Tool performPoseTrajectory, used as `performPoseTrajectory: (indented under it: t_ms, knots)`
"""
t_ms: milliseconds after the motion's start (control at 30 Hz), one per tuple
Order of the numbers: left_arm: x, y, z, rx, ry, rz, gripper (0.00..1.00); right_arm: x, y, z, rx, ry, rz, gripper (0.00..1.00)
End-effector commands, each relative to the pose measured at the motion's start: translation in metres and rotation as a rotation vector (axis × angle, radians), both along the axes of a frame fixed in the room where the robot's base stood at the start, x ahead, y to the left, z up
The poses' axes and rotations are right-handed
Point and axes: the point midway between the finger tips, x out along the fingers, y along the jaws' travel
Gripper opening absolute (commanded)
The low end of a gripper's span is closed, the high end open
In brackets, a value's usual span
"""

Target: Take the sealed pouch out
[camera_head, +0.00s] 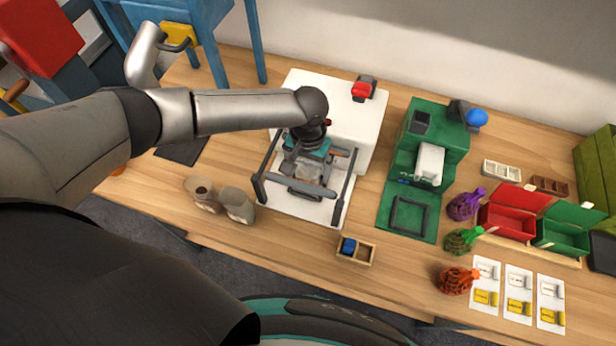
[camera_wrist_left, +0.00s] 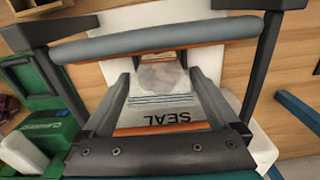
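The pouch (camera_wrist_left: 160,77) is a pale, see-through packet with something brownish inside. It lies in the white sealing machine (camera_head: 352,128), whose surface carries the word SEAL in the left wrist view. A grey roller-like bar (camera_wrist_left: 165,43) with an orange strip crosses over its far end. My left gripper (camera_head: 306,168) is over the machine, between its dark side arms. In the left wrist view its two grey fingers (camera_wrist_left: 160,82) are spread, one on each side of the pouch, with gaps. My arm and gripper hide much of the pouch in the head view. My right gripper is not in view.
Two grey-brown bags (camera_head: 238,205) stand left of the machine. A small wooden tray (camera_head: 356,250) lies in front. A green machine (camera_head: 427,150) stands to the right. Beyond it are net bags (camera_head: 463,241), a red box (camera_head: 512,215) and a green box (camera_head: 566,232).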

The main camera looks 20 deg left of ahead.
Motion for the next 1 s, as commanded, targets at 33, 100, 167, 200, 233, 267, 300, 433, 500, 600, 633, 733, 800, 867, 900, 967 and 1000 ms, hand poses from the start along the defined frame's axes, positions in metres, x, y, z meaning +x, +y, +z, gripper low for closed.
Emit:
performPoseTrajectory:
  t_ms: [33, 100, 167, 200, 233, 267, 300, 433, 500, 600, 633, 733, 800, 867, 900, 967, 1000]
  knots:
    - [0.0000, 0.0001, 0.0001, 0.000, 0.000, 0.000, 0.88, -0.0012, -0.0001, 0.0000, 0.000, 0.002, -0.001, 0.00]
    - [0.0000, 0.0001, 0.0002, 0.000, 0.000, 0.000, 0.80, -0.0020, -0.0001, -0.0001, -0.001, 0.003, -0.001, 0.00]
    - [0.0000, 0.0002, 0.0002, 0.000, 0.000, 0.000, 0.73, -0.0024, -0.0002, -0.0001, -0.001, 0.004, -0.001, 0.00]
    - [0.0000, 0.0002, 0.0002, 0.000, 0.000, 0.001, 0.69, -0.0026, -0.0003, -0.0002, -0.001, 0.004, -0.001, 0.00]
    - [0.0000, 0.0002, 0.0002, 0.000, 0.000, 0.001, 0.65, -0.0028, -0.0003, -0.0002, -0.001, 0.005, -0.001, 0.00]
    - [0.0000, 0.0002, 0.0002, 0.000, 0.000, 0.001, 0.62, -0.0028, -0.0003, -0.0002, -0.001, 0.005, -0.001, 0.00]
    - [0.0000, 0.0002, 0.0003, 0.000, 0.000, 0.001, 0.57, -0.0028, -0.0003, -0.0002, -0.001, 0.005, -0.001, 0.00]
    - [0.0000, 0.0003, 0.0003, 0.000, 0.000, 0.001, 0.43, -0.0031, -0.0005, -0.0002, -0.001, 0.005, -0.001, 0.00]
    - [0.0001, 0.0002, 0.0003, 0.000, 0.000, 0.001, 0.35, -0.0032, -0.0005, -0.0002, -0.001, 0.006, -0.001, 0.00]
    - [0.0001, 0.0003, 0.0003, 0.000, 0.000, 0.001, 0.23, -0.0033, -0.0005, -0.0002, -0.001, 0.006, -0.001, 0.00]
    - [0.0001, 0.0003, 0.0003, 0.000, 0.000, 0.001, 0.20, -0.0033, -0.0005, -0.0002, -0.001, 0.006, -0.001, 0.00]
    - [0.0001, 0.0003, 0.0004, 0.000, 0.000, 0.001, 0.09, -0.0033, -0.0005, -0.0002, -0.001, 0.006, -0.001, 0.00]
    - [0.0002, 0.0003, 0.0004, 0.000, 0.000, 0.001, 0.01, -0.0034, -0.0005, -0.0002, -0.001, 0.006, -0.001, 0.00]
    - [0.0001, 0.0003, 0.0004, 0.000, 0.000, 0.001, 0.00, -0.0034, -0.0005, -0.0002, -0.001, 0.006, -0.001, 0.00]
    - [0.0001, 0.0002, 0.0004, 0.000, 0.000, 0.001, 0.00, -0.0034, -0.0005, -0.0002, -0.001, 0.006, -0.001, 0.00]
    - [0.0002, 0.0002, 0.0004, 0.000, 0.000, 0.001, 0.00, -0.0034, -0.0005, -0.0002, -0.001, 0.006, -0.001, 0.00]
    - [0.0004, 0.0002, 0.0006, 0.000, -0.001, 0.001, 0.00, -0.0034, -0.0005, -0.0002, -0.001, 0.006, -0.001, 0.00]
